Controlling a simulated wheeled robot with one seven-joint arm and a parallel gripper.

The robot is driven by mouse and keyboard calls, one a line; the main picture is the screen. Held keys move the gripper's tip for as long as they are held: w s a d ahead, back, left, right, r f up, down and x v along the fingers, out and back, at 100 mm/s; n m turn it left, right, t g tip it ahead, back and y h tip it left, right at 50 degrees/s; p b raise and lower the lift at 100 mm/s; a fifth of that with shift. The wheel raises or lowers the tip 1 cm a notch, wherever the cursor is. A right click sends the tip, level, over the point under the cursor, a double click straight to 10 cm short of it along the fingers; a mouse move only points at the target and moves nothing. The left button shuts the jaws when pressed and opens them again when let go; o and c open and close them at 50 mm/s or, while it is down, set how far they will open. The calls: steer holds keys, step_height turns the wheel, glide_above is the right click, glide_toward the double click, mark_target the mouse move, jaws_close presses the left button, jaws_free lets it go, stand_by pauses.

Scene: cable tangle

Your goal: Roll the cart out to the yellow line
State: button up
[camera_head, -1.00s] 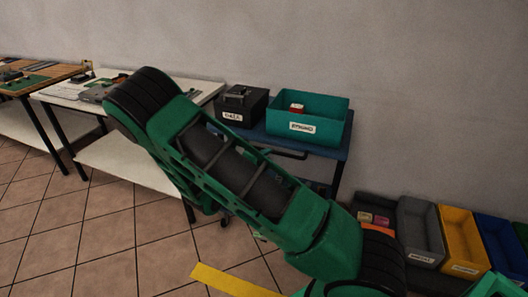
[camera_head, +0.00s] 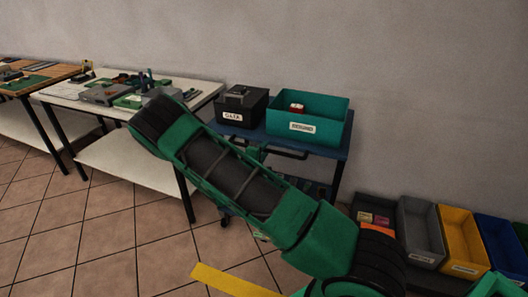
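The cart (camera_head: 335,153) is blue with a dark handle bar (camera_head: 285,153) on its near side, and it stands against the wall. A black case (camera_head: 240,104) and a teal bin (camera_head: 325,122) with a white label sit on its top. A caster (camera_head: 225,219) shows below. The yellow line (camera_head: 232,283) lies on the tiled floor in front of the cart, its right part hidden by my arm. My green arm crosses the view and covers much of the cart's lower front. My gripper is not visible.
A white-topped workbench (camera_head: 200,87) with tools and parts stands left of the cart, and a wooden bench (camera_head: 62,72) is further left. Grey, yellow and blue bins (camera_head: 463,240) stand in a row at the right. The tiled floor (camera_head: 100,235) at the left is clear.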

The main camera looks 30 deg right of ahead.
steer(key=shift+w+d+f, duration=0.1)
steer(key=shift+w+d, duration=0.2)
steer(key=shift+d, duration=0.05)
jaws_close()
steer(key=shift+a, duration=0.1)
